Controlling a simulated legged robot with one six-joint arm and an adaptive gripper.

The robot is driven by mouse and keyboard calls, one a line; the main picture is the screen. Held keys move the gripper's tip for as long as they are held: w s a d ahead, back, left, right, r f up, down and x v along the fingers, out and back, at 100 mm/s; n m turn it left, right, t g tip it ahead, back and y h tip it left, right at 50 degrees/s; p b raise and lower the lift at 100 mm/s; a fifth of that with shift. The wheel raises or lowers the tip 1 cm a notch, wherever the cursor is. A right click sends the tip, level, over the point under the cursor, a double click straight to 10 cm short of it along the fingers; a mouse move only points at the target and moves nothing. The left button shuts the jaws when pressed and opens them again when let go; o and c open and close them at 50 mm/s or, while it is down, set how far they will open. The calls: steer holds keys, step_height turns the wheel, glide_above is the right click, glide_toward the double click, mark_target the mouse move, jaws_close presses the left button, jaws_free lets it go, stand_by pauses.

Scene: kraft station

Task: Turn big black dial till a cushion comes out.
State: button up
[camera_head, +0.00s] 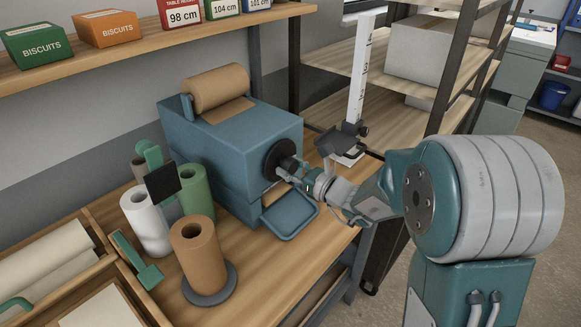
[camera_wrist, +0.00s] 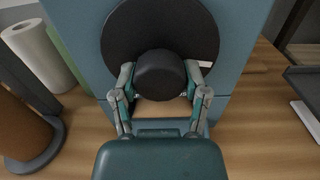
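The big black dial (camera_head: 281,158) is on the front face of a blue machine (camera_head: 228,137). It has a wide round disc and a thick knob in its middle, seen close in the wrist view (camera_wrist: 160,75). My gripper (camera_head: 299,178) is at the dial. In the wrist view my gripper's two fingers (camera_wrist: 160,80) sit one on each side of the knob and appear to touch it. A brown paper roll (camera_head: 216,88) lies on top of the machine. A blue tray (camera_head: 290,216) below the dial looks empty. No cushion shows.
Left of the machine stand a white roll (camera_head: 146,222), a green roll (camera_head: 196,190) and a brown roll (camera_head: 194,255) on a grey base. A dark stand with a white ruler (camera_head: 358,75) is at the right. A shelf (camera_head: 150,38) with boxes hangs above.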

steer(key=shift+m, duration=0.4)
steer(key=m, duration=0.9)
steer(key=shift+r, duration=0.1)
steer(key=m, duration=0.5)
steer(key=shift+m, duration=2.4)
steer(key=o, duration=1.1)
steer(key=shift+o, duration=0.2)
